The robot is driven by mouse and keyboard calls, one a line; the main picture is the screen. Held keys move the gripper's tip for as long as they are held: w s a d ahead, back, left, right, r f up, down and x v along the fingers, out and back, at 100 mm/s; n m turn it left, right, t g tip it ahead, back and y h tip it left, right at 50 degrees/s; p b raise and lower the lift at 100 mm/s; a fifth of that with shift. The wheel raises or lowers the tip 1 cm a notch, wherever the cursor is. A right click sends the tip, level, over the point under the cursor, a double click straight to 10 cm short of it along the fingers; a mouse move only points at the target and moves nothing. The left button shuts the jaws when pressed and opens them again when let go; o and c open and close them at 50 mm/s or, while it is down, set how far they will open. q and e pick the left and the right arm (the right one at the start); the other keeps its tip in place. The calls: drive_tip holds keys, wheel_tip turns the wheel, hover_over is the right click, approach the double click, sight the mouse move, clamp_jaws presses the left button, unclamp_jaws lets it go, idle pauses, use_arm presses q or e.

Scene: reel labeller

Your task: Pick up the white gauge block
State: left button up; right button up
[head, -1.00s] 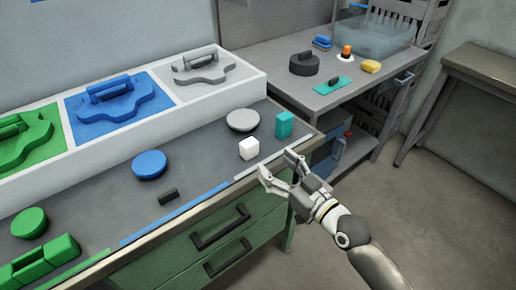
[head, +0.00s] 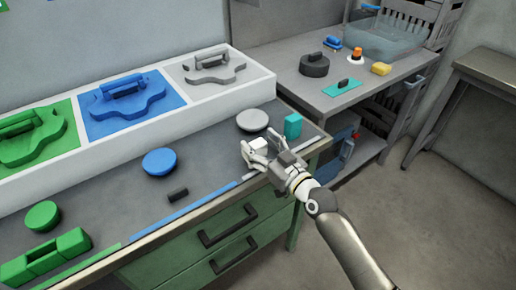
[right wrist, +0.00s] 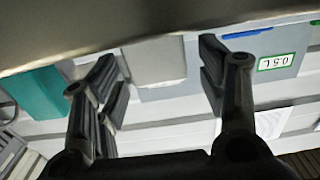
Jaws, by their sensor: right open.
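The white gauge block (head: 259,143) stands on the grey workbench top near its front edge, partly hidden by my right gripper (head: 257,156) in the head view. The right gripper is open, with its fingers around the block's sides. In the right wrist view, a pale block face (right wrist: 157,62) shows between the two spread dark fingers (right wrist: 160,85), with a gap visible on the right. Whether either finger touches it I cannot tell. My left gripper is not in view.
A teal block (head: 293,125) stands close to the right, and a grey disc (head: 252,120) lies just behind. A small dark block (head: 178,194) and a blue disc (head: 159,162) lie to the left. A white-framed tray (head: 262,88) runs along the back.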

drive_tip(key=c, duration=1)
drive_tip(key=shift+c, duration=0.6)
drive_tip(key=shift+r, duration=0.15)
